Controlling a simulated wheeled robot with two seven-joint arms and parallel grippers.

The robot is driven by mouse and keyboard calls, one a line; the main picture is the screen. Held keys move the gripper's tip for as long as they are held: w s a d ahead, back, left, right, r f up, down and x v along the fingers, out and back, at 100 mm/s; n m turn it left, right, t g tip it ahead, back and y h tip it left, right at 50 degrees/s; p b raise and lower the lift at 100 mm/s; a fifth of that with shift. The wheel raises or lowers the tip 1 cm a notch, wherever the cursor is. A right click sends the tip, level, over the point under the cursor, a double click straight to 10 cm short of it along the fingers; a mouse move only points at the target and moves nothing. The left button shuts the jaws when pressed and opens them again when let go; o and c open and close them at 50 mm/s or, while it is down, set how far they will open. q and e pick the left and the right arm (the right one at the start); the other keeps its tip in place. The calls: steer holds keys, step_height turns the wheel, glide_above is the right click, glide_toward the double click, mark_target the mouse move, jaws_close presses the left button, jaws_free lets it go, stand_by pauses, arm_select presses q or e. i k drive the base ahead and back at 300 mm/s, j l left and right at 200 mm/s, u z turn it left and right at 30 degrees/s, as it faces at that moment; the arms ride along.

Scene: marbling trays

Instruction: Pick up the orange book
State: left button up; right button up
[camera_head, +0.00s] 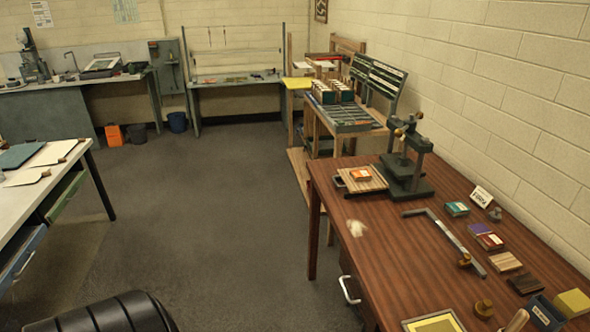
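A small orange block-like item (361,174), which looks like the orange book, lies flat on a light wooden board (376,184). The board is at the far left corner of the brown wooden table (400,255), beside a dark green metal press (407,175). The book's top has a pale label; its fine details are too small to read. Neither of my grippers is in view.
A metal bar (445,240), a teal box (457,209) and several small blocks lie on the table's right side. A white crumpled piece (356,228) is near its left edge. Grey floor (215,220) is open left of the table. A dark ribbed shape (110,316) fills the bottom left.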

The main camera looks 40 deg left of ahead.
mark_target(360, 175)
steer(key=u, duration=1)
steer(key=z, duration=0.35)
steer(key=i+j+z, duration=0.2)
steer(key=z, duration=0.25)
steer(key=i+j+z, duration=0.1)
steer(key=j+z, duration=0.3)
steer(key=i+j+z, duration=0.1)
steer(key=j+z, duration=0.15)
steer(key=z, duration=0.2)
steer(key=j+z, duration=0.55)
steer(key=j, duration=0.4)
steer(key=j+z, duration=0.1)
steer(key=j, duration=0.4)
steer(key=k+j+z, duration=0.15)
steer(key=j, duration=0.3)
steer(key=j+z, duration=0.1)
steer(key=j, duration=0.4)
steer(key=k+j+z, duration=0.1)
steer(key=j, duration=0.35)
steer(key=k, duration=0.05)
